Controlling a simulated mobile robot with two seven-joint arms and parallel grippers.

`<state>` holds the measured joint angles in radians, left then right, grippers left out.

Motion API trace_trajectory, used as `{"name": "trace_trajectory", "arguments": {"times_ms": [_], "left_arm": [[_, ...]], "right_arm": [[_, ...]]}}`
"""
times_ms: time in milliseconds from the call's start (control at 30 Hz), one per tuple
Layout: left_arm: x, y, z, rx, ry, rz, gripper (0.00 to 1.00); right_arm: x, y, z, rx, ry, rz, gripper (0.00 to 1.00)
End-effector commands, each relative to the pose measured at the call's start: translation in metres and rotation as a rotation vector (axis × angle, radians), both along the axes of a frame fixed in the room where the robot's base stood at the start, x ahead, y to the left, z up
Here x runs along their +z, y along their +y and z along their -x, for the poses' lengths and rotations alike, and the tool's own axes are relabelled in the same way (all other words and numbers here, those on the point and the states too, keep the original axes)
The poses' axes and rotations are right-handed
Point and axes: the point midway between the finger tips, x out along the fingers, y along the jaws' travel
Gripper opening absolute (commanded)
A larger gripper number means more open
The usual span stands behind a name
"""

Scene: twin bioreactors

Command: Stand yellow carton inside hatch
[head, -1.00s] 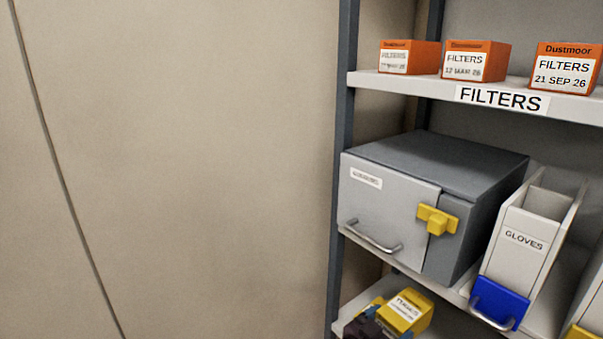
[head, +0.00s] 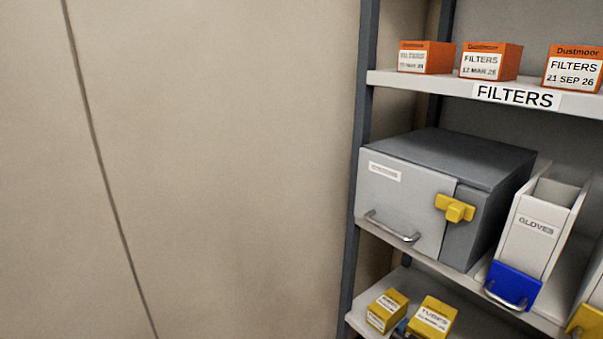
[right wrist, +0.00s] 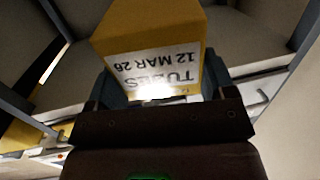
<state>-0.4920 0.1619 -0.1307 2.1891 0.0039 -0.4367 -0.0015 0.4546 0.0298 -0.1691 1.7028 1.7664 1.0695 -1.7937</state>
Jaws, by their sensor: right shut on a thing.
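The yellow carton (right wrist: 150,35) fills the middle of the right wrist view. Its white label reads TUBES 12 MAR 26, upside down there. My right gripper (right wrist: 165,88) is shut on it, with a finger on either side. In the head view the held carton (head: 434,317) shows at the lower shelf, at the bottom edge; my gripper is mostly cut off below. A grey box (head: 407,205), which may be the hatch, stands on the middle shelf. Its front door is shut, with a bar handle and a yellow latch (head: 455,208). My left gripper is not in view.
Another yellow carton (head: 387,310) stands on the lower shelf, just left of the held one. A GLOVES bin (head: 536,235) stands right of the grey box. Orange FILTERS cartons (head: 490,61) stand on the upper shelf. A bare wall (head: 230,170) fills the left.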

Motion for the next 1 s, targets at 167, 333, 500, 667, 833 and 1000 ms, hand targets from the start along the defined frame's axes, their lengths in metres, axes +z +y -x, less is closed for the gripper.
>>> {"name": "trace_trajectory", "arguments": {"times_ms": [167, 333, 500, 667, 833, 1000], "left_arm": [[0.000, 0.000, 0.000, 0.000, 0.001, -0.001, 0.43], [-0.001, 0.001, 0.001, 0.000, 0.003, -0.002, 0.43], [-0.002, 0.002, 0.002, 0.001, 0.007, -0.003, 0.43], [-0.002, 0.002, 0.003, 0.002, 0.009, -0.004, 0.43], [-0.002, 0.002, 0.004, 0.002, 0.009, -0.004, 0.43], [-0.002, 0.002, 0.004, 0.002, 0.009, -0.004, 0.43]], "right_arm": [[-0.001, -0.010, 0.031, 0.155, 0.038, -0.022, 0.48], [-0.004, -0.007, 0.062, 0.303, 0.077, -0.043, 0.48], [-0.008, 0.003, 0.098, 0.451, 0.116, -0.057, 0.48], [-0.012, 0.014, 0.131, 0.570, 0.147, -0.067, 0.48], [-0.014, 0.025, 0.161, 0.667, 0.174, -0.072, 0.48], [-0.015, 0.034, 0.189, 0.746, 0.196, -0.073, 0.48]]}}
